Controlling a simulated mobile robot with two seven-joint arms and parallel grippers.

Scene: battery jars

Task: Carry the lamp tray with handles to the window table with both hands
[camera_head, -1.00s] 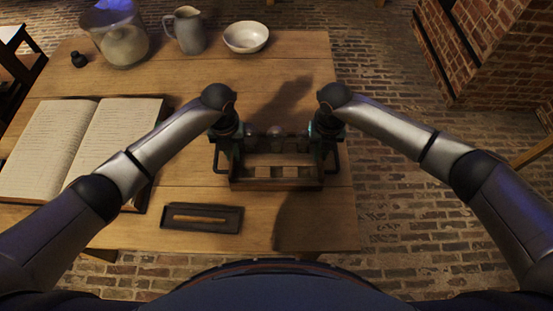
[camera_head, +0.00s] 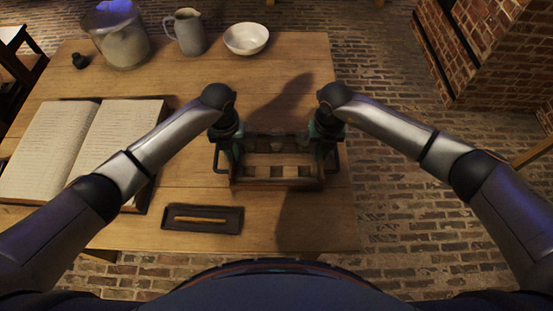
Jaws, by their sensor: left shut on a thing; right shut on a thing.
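The lamp tray (camera_head: 277,183) is a dark wooden tray with pale square compartments and a dark side handle at each end. It is near the right side of the wooden table. My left gripper (camera_head: 229,152) is shut on the tray's left handle. My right gripper (camera_head: 327,150) is shut on its right handle. The fingertips are partly hidden by the wrists and the tray ends. I cannot tell whether the tray touches the table top. Small items at the tray's back are dim.
A brick structure (camera_head: 500,50) stands at right.

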